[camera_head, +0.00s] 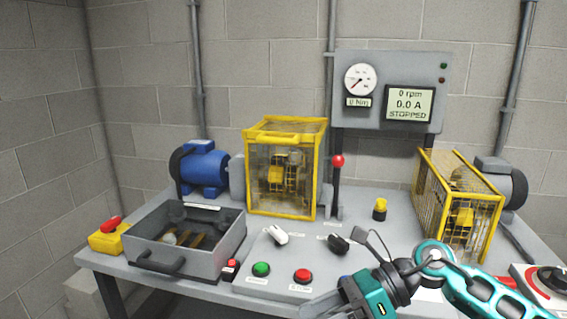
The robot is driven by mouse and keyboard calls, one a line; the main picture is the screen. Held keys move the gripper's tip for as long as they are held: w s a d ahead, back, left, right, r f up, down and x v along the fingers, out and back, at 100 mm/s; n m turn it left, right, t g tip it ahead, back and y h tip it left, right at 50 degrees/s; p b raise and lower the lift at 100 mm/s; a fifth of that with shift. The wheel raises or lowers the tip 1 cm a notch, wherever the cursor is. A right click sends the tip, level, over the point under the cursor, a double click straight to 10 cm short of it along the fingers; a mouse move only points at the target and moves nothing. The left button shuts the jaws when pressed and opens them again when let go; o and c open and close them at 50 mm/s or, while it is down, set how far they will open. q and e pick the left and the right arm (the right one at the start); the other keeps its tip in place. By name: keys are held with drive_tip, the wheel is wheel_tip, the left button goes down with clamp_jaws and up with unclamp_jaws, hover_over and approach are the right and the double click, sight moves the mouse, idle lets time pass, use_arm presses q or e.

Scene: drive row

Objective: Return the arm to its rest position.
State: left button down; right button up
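My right arm, teal and dark grey, comes in from the lower right corner. Its gripper (335,302) is low in the picture over the front of the grey bench (225,289), right of the red button (302,276). The grey fingers run off to the lower left and are partly cut by the bottom edge. I cannot tell whether they are open or shut, and I see no object in them. My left gripper is not in view.
Two yellow guard cages (285,165) and (458,205) stand on the bench with blue and grey motors. An open grey drawer (185,255) is at left. A red-knobbed lever (337,185) stands upright. The gauge panel (388,90) reads 0 rpm, STOPPED.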

drive_tip(key=a+r+m+t+y, duration=0.2)
drive_tip(key=a+m+t+y, duration=0.15)
drive_tip(key=m+y, duration=0.2)
drive_tip(key=s+d+f+n+t+h+p, duration=0.1)
drive_tip(key=d+f+n+t+h, duration=0.6)
drive_tip(key=n, duration=1.1)
drive_tip(key=s+d+f+n+t+h+p, duration=0.15)
drive_tip(key=d+f+n+t+h, duration=0.65)
drive_tip(key=n, duration=0.9)
drive_tip(key=s+d+f+m+g+h, duration=0.1)
drive_tip(key=s+f+m+g, duration=0.4)
drive_tip(key=s+f, duration=0.3)
drive_tip(key=shift+s+f+g+b, duration=0.35)
drive_tip(key=shift+f+b, duration=0.1)
drive_tip(key=shift+f, duration=0.45)
